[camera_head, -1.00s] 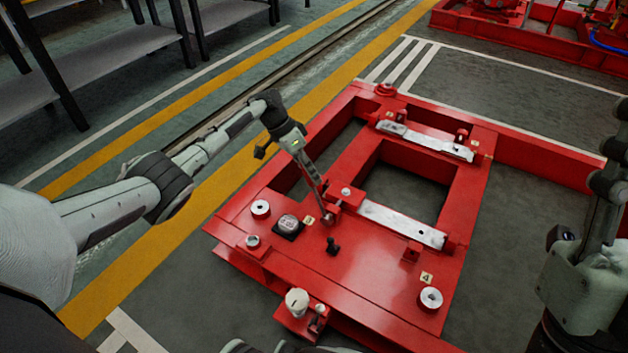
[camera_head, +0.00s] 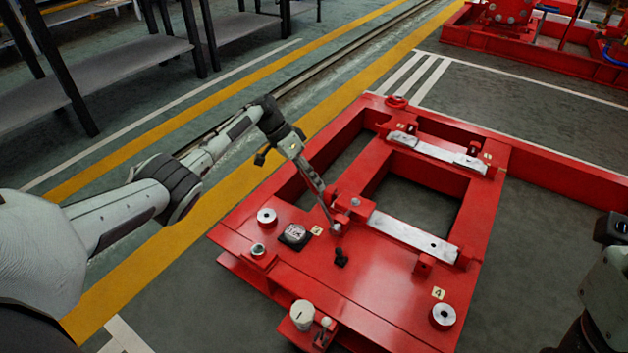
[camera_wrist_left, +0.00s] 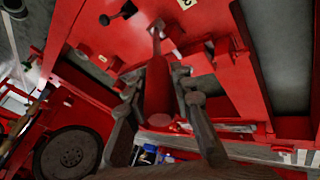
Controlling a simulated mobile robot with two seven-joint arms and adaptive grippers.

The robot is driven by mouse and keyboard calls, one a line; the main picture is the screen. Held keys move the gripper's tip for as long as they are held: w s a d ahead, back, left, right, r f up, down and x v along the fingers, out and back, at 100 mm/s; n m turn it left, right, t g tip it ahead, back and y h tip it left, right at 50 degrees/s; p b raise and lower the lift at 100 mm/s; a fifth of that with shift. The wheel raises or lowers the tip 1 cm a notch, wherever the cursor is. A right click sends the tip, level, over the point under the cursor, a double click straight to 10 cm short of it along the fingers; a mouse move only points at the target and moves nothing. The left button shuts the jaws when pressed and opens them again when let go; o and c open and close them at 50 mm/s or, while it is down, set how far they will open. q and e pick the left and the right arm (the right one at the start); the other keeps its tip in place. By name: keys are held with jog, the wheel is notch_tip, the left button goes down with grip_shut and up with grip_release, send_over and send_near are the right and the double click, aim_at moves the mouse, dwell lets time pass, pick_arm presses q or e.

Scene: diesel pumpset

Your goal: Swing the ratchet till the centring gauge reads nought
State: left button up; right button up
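A black knob (camera_head: 341,257) stands just below the ratchet head. Pale metal bars (camera_head: 412,236) cross the frame. Silver round bosses (camera_head: 267,216) and a white cylinder (camera_head: 302,314) rise from it. Grey shelving (camera_head: 120,70) stands at the back left. Floor left of the frame is clear.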

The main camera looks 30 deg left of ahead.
pick_arm(q)
jog(key=o, duration=0.4)
jog(key=shift+c, duration=0.2)
jog(key=v, duration=1.2)
